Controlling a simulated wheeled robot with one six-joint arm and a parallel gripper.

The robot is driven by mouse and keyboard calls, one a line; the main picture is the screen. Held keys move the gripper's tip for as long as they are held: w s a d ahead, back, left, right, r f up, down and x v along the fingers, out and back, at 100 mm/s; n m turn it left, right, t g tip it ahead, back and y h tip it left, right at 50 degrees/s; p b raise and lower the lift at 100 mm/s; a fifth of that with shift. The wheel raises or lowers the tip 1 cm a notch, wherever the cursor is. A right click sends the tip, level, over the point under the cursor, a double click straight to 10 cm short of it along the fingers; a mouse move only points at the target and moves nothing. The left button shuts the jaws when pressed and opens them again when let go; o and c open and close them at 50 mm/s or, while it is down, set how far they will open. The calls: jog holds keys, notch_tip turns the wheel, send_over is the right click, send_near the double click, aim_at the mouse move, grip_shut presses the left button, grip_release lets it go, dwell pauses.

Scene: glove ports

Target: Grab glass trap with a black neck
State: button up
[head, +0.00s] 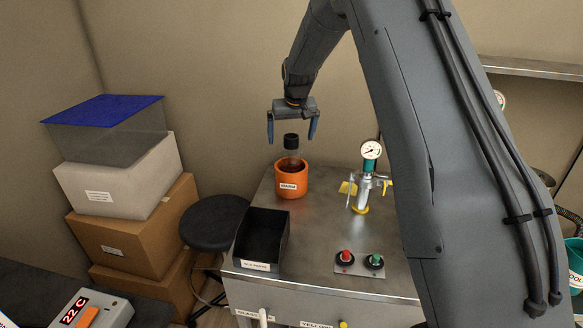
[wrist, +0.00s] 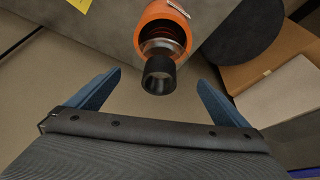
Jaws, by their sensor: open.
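The glass trap with a black neck (head: 291,142) stands upright in an orange cup (head: 292,181) on the metal bench. Its clear body shows between the neck and the cup rim, and its lower part is hidden inside the cup. My gripper (head: 292,132) is open above the cup, with its blue fingers on either side of the black neck in the head view. In the wrist view the black neck (wrist: 159,76) and the orange cup (wrist: 163,32) lie beyond my open gripper (wrist: 155,85), between the finger lines. No contact shows.
A black open bin (head: 262,240) stands at the bench's front left. A gauge fixture (head: 369,165) stands right of the cup, with red and green knobs (head: 359,260) in front. A stool (head: 214,222) and stacked boxes (head: 125,180) are left of the bench.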

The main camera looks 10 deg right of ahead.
aim_at(290, 149)
jog(key=shift+s+p+x, duration=0.2)
jog(key=shift+p+x, duration=0.5)
jog(key=shift+x, duration=1.15)
jog(key=shift+s+p+x, duration=0.2)
jog(key=shift+p+x, duration=0.5)
jog(key=shift+x, duration=1.15)
jog(key=shift+f, duration=0.15)
jog(key=shift+c, duration=0.4)
jog(key=c, duration=1.9)
